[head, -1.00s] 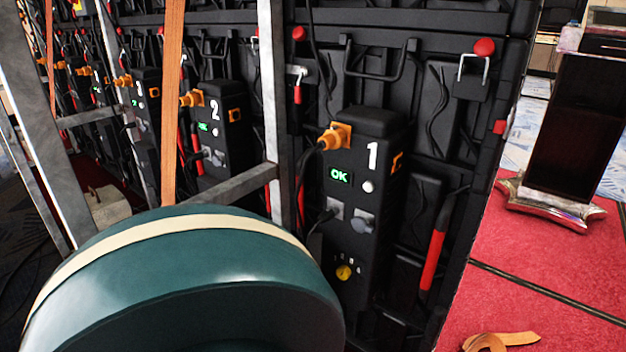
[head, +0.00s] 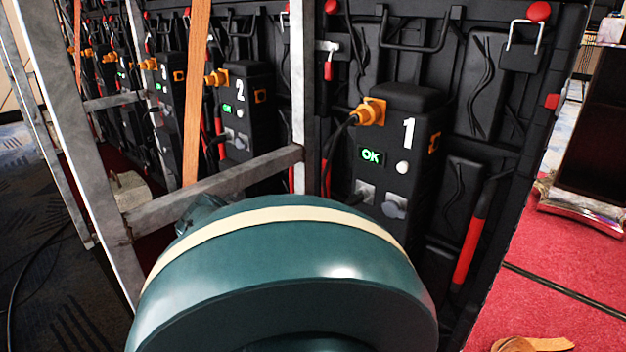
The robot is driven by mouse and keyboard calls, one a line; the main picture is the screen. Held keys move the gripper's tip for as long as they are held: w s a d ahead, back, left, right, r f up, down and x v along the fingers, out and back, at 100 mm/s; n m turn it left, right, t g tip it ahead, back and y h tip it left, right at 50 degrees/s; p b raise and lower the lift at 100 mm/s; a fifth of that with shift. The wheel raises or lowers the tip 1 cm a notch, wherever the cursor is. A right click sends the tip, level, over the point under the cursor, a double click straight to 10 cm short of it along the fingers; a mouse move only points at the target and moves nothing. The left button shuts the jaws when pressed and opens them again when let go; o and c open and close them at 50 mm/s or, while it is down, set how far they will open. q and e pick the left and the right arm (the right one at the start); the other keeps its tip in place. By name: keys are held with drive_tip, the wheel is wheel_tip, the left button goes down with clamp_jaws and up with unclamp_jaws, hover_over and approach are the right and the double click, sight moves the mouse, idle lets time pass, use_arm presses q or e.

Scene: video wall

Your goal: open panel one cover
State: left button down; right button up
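Panel one's black box (head: 400,150) stands on the back of the video wall, right of centre, marked with a white "1". It has a green "OK" display (head: 371,155), a white round button (head: 403,167), grey sockets (head: 394,206) and an orange plug (head: 370,112) with a black cable. I cannot tell which part is the cover, or whether it is open. A large dark green rounded part with a cream band, probably a link of my own arm, fills the lower middle and hides the box's lower part. Neither gripper shows.
Box "2" (head: 245,110) and further boxes run off to the left.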

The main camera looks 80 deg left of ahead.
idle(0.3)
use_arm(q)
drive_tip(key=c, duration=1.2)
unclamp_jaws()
